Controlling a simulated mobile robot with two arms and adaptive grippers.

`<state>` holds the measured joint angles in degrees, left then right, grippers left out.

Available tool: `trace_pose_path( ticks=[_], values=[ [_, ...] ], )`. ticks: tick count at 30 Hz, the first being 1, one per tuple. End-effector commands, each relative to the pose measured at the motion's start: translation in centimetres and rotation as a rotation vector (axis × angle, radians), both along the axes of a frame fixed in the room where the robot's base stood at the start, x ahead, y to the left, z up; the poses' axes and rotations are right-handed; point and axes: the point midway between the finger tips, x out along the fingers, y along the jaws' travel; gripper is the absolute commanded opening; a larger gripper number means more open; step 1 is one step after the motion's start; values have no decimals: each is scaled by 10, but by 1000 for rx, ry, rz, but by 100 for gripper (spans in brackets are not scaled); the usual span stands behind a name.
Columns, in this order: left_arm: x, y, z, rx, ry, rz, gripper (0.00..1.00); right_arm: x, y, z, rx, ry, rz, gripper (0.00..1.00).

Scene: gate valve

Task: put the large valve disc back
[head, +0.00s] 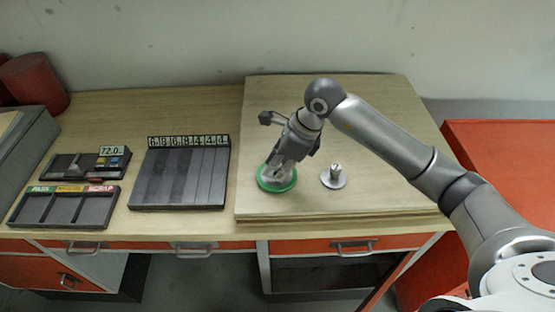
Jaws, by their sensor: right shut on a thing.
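My right gripper (283,165) points down over a green round piece (278,189) on the raised wooden board. It is shut on a pale grey piece within the green rim; the fingers cover most of it, so I cannot tell whether this is the large valve disc, or whether it touches the green piece. A small silver disc with an upright stem (334,178) stands on the board just right of the gripper, apart from it. My left gripper is not in view.
The wooden board (385,120) has free room behind and right. Left of it are a dark slotted rack (180,178) with numbered labels, a labelled three-compartment tray (65,206) and a device with a display (112,152). Red cans (35,80) stand back left.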

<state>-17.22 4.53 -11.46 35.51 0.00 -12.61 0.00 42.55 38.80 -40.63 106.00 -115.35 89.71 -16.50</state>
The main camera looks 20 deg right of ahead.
Motion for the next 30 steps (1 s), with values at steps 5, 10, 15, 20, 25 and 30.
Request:
trace_pose_path(
  ticks=[5, 10, 15, 20, 25, 30],
  values=[
    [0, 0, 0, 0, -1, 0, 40, 1, 1, 1, 3, -5, 1, 0],
    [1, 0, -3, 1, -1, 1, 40, 1, 0, -2, 2, -5, 0, 0],
    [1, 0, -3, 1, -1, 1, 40, 0, 0, -3, 0, 0, 0, 40],
    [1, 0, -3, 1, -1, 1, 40, 0, 0, -3, 0, 0, 0, 44],
    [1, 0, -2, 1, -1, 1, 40, 0, 0, -3, 0, 0, 0, 44],
    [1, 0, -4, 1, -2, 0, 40, 0, -3, 6, 1, -3, -1, 44]
  ],
)
